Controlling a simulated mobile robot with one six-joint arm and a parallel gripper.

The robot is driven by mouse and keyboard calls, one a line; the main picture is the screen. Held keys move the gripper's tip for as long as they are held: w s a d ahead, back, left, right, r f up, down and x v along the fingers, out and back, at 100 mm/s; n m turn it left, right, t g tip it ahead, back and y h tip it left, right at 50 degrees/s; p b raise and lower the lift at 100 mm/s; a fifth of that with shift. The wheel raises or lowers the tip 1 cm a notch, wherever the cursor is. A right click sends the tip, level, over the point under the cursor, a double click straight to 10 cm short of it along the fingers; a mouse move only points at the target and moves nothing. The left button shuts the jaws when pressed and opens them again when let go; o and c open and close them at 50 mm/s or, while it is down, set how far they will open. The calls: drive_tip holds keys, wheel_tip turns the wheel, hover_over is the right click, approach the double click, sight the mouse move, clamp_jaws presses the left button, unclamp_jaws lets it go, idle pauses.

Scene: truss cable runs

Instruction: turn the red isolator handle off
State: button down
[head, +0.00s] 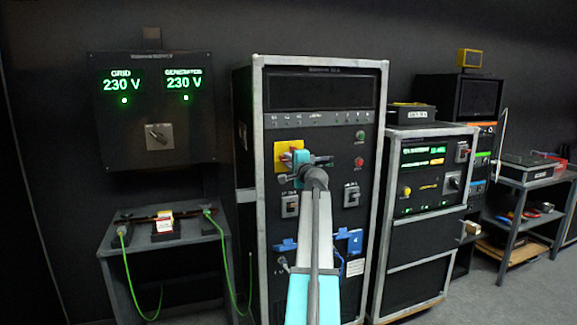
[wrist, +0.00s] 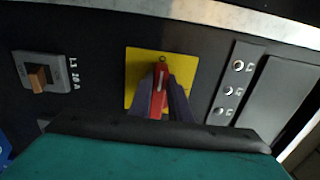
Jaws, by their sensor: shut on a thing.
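The red isolator handle (wrist: 159,88) stands on a yellow square plate (wrist: 133,67) on the front of the tall black rack. In the wrist view it lies along the picture's upright direction, with its upper end near a small mark on the plate. My gripper (wrist: 160,97) is shut on the handle, one dark finger on each side of it. In the head view the yellow plate (head: 281,158) shows at the rack's upper left, and my gripper (head: 302,165) covers most of the handle there.
Below the plate sit two grey breaker switches (head: 290,205) and (head: 351,195), left and right of my arm. A green and a red button (head: 358,162) are at the right. A wall panel (head: 153,110) reads GRID 230 V and 230 V. A smaller rack (head: 425,215) stands close at the right.

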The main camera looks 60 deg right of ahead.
idle(0.5)
drive_tip(key=c, duration=1.6)
unclamp_jaws()
drive_tip(key=shift+c, duration=0.2)
drive_tip(key=v, duration=1.3)
drive_tip(key=shift+s+a+b, duration=0.2)
drive_tip(key=shift+s+b, duration=0.1)
drive_tip(key=shift+s, duration=0.05)
